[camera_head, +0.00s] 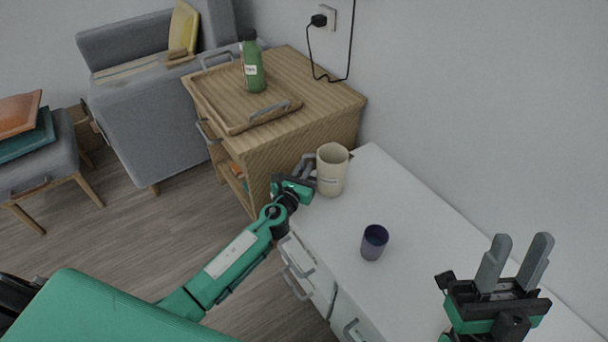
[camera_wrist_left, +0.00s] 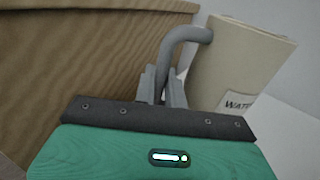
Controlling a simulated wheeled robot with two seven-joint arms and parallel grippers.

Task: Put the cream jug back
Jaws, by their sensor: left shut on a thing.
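The cream jug (camera_head: 332,172) is upright at the far left end of the white desk (camera_head: 420,215). I cannot tell whether its base touches the desktop. My left gripper (camera_head: 307,168) is at the jug's left side, shut on its handle. In the left wrist view the grey handle (camera_wrist_left: 182,36) runs down between the fingers (camera_wrist_left: 162,88), and the jug (camera_wrist_left: 238,65) shows part of a label reading "WATE". My right gripper (camera_head: 516,258) is open and empty over the desk's near right part, fingers pointing up in the picture.
A dark purple cup (camera_head: 374,243) stands on the desk between the jug and my right gripper. A wooden cabinet (camera_head: 330,105) beyond the jug bears a wooden tray (camera_head: 225,118) and a green bottle (camera_head: 252,68). The wall borders the desk's right side.

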